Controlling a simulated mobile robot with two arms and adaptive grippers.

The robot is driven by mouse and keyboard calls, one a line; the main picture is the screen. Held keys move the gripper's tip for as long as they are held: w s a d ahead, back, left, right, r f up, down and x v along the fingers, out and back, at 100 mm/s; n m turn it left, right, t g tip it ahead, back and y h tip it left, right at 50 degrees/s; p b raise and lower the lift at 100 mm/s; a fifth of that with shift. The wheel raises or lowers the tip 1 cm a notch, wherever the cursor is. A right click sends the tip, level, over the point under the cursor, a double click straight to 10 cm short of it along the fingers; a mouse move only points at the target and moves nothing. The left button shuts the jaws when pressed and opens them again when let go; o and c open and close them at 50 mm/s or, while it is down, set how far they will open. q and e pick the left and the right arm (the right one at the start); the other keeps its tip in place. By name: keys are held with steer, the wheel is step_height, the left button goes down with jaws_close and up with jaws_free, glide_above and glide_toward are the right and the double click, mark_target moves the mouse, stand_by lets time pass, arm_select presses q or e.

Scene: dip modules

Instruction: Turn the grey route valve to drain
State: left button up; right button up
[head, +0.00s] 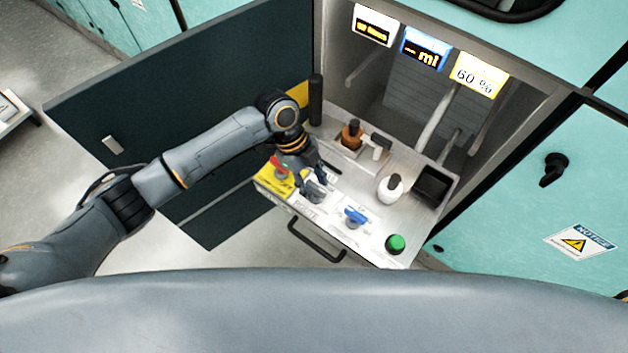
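The grey route valve (316,193) is on the front part of the metal panel, above a label that reads ROUTE. My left gripper (311,181) reaches down over it from the left and partly hides it. The fingers are at the valve, but I cannot tell whether they touch or close on it, nor which way its handle points. My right gripper is not in view.
A red knob on a yellow plate (266,182) is left of the valve, and a blue handle (356,216) and green button (396,243) are right. An open dark door (200,90) is at left.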

arm_select(q)
jaws_close()
steer(key=shift+s+r+n+p, duration=0.1)
steer(key=shift+r+n+p, duration=0.15)
steer(key=shift+n+p, duration=0.75)
steer(key=n+t+p, duration=0.1)
steer(key=n+p, duration=0.2)
steer(key=p, duration=0.1)
steer(key=n+t+p, duration=0.2)
steer(key=n+p, duration=0.2)
steer(key=n+t+p, duration=0.2)
steer(key=n+p, duration=0.2)
steer(key=shift+s+d+p, duration=0.1)
steer(key=shift+s+p, duration=0.2)
steer(key=shift+p, duration=0.05)
steer(key=n+p, duration=0.2)
steer(key=shift+n+t, duration=0.3)
steer(key=shift+f+n+t+y+p, duration=0.1)
steer(key=shift+n+t+y+p, duration=0.25)
steer(key=shift+n+p, duration=0.55)
steer(key=shift+n, duration=0.4)
